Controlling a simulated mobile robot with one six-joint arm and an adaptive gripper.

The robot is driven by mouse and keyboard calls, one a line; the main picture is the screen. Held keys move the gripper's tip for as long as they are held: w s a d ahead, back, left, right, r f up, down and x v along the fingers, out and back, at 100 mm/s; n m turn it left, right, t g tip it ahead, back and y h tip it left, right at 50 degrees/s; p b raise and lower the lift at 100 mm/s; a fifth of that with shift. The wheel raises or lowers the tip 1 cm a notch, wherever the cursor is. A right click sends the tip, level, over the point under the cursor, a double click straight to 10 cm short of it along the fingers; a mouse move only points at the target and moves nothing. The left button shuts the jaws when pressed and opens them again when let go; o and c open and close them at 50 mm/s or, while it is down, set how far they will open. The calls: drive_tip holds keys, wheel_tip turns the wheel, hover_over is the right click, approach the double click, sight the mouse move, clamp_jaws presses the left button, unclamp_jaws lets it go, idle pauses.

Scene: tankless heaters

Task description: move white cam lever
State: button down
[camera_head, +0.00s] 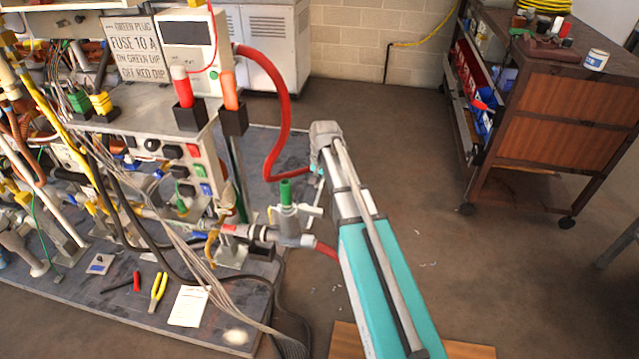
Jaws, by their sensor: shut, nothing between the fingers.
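My arm reaches in from the lower right. My gripper (318,171) is small in view and partly hidden by my wrist; it looks shut and empty, in front of the red hose. Just below it, a thin white lever (311,210) stands out to the right of a grey pipe fitting (288,225) with a green top (286,192). This is likely the white cam lever, though it is too small to be sure. I cannot tell whether my gripper touches it.
A thick red hose (284,108) curves beside my wrist. Left stands a crowded rig with a control box (160,140), pipes and cables. Pliers (157,290) and a paper (188,306) lie on its base.

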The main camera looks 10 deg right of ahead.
sight(315, 210)
drive_tip(key=shift+w+a+f+b, duration=0.1)
drive_tip(key=shift+a+f+b, duration=0.05)
drive_tip(key=shift+f+b, duration=1.55)
drive_tip(key=shift+w+a+f+b, duration=0.1)
drive_tip(key=shift+a+f+b, duration=0.05)
drive_tip(key=shift+f+b, duration=1.6)
drive_tip(key=shift+a+f+b, duration=0.15)
drive_tip(key=shift+f+b, duration=1.4)
drive_tip(key=shift+f, duration=0.25)
drive_tip(key=shift+a+f, duration=0.1)
drive_tip(key=shift+a, duration=0.05)
